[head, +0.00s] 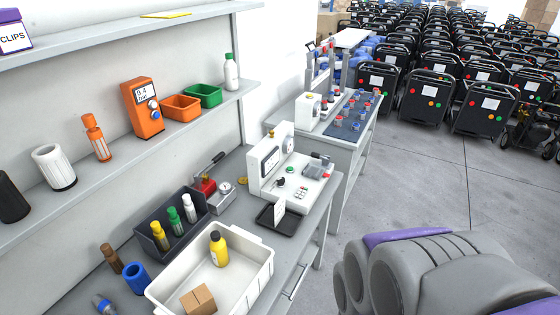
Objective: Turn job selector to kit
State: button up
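A white bench test unit (309,187) stands on the grey workbench near the middle of the view. Its upright back carries a small screen (270,160) and a round dial (288,143). A small black knob (280,183) sits on its sloped front face, to the left of several small buttons; it looks like the job selector. Its pointer direction and any labels are too small to read. A green button (290,169) sits above it. My arm's grey and purple links fill the lower right, apart from the bench. My gripper is not in view.
A white tray (258,286) with a yellow bottle (218,249) and a cardboard box (198,301) lies in front. A dark bottle rack (155,215) and small black tray (278,228) stand nearby. A shelf overhangs the bench at left. Open floor (440,180) lies right.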

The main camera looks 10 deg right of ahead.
aim_at(280, 181)
jog(key=i+l, duration=0.4)
jog(key=l, duration=0.15)
jog(key=i+l+u, duration=0.1)
jog(key=i+l, duration=0.3)
jog(key=l, duration=0.15)
